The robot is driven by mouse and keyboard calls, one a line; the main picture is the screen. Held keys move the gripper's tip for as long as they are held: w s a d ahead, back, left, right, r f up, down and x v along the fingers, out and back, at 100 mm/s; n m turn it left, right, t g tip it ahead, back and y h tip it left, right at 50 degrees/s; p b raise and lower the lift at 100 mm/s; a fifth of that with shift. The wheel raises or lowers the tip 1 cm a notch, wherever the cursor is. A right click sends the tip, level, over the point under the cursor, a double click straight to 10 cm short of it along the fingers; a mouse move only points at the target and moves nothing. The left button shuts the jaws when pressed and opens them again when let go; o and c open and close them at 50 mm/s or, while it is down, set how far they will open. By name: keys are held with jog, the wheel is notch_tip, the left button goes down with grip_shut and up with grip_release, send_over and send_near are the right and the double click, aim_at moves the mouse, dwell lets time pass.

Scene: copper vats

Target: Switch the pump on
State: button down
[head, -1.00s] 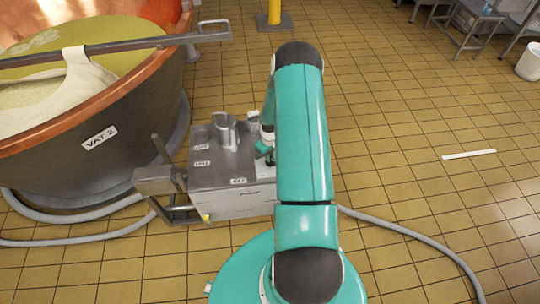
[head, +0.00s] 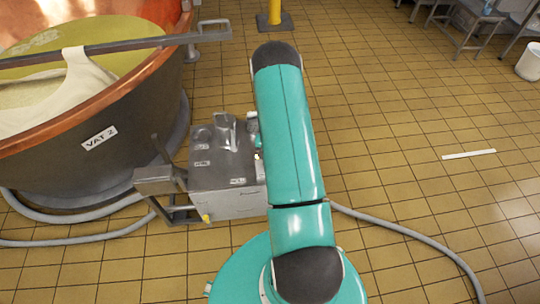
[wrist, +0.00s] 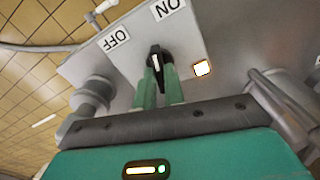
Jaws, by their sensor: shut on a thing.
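The pump unit (head: 225,172) is a grey metal box beside VAT 2. In the wrist view its pale switch plate (wrist: 190,42) carries an OFF label (wrist: 115,39) and an ON label (wrist: 168,8). The black switch knob (wrist: 158,60) has a white line that runs roughly up the picture, nearer the ON label's direction than OFF. My gripper (wrist: 160,84) has its two green fingers shut on the knob, one on each side. In the head view my arm hides most of the switch.
The copper VAT 2 (head: 110,120) stands left of the pump, with a bar across its top. Grey hoses (head: 420,240) lie on the tiled floor on both sides. A yellow post (head: 274,14) stands behind. The floor on the right is mostly clear.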

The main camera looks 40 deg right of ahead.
jog(key=shift+w+m, duration=0.1)
jog(key=shift+m, duration=1.3)
jog(key=c, duration=1.5)
grip_release()
notch_tip(320, 180, up, 14)
jog(key=shift+f, duration=0.1)
